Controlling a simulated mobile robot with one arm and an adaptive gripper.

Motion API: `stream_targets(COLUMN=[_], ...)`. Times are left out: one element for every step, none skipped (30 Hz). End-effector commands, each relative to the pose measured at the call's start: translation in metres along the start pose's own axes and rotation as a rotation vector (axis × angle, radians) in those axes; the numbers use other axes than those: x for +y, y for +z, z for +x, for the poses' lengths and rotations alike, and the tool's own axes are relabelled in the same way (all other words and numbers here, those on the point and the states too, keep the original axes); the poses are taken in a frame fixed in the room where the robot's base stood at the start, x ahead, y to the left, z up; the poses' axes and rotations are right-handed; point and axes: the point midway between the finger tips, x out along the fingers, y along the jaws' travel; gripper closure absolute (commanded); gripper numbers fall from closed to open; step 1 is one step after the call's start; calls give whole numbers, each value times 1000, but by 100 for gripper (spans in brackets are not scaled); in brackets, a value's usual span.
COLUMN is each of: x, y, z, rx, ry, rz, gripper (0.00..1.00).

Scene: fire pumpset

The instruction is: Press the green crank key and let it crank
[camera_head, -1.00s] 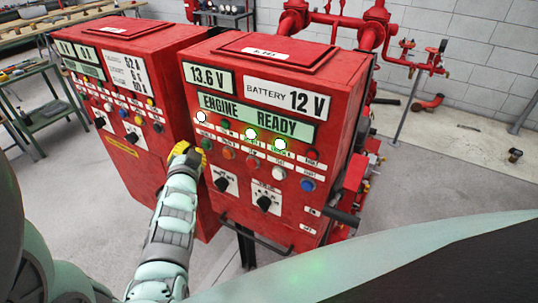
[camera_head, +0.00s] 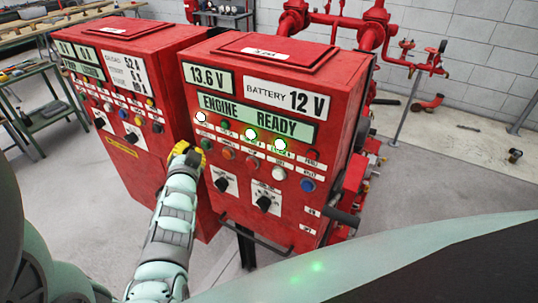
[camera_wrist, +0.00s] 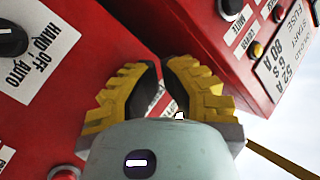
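A green key (camera_head: 206,143) sits at the left end of the lower button row on the red engine panel (camera_head: 225,180) in the head view. My gripper (camera_head: 193,154), with yellow fingers, is right beside it at the panel's left edge. I cannot tell whether it touches the key. In the wrist view my gripper (camera_wrist: 160,63) has its fingertips drawn in nearly together, with nothing seen held between them. The green key does not show in the wrist view. The display (camera_head: 257,117) reads ENGINE READY, and the battery displays read 13.6 V and 12 V.
A second red cabinet (camera_head: 130,95) stands close on the left. Rotary switches (camera_head: 264,203) and several other coloured buttons crowd the panel around my gripper. Some lamps (camera_head: 250,133) are lit. Red pipework (camera_head: 372,35) stands behind, and a green table (camera_head: 45,110) is at the left.

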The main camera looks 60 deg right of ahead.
Motion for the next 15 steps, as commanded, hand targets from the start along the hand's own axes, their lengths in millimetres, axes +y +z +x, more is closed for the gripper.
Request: stream_targets(x=[1,2,2,3,3,4,4,4,4,4,4,4,4,4,4], y=[0,-1,-1,-2,-2,-3,-4,-4,-4,-4,-4,-4,-4,-4,-4], z=[2,2,4,4,5,6,6,6,6,6,6,6,6,6,6], rx=[1,2,2,2,2,2,2,2,2,2,2,2,2,2,2], ry=[0,0,0,0,0,1,1,1,2,2,2,2,3,3,3], rz=[0,0,0,0,0,0,0,0,0,0,0,0,0,0,0], gripper=[100,100,100,100,100,100,100,100,100,100,100,100,100,100,100])
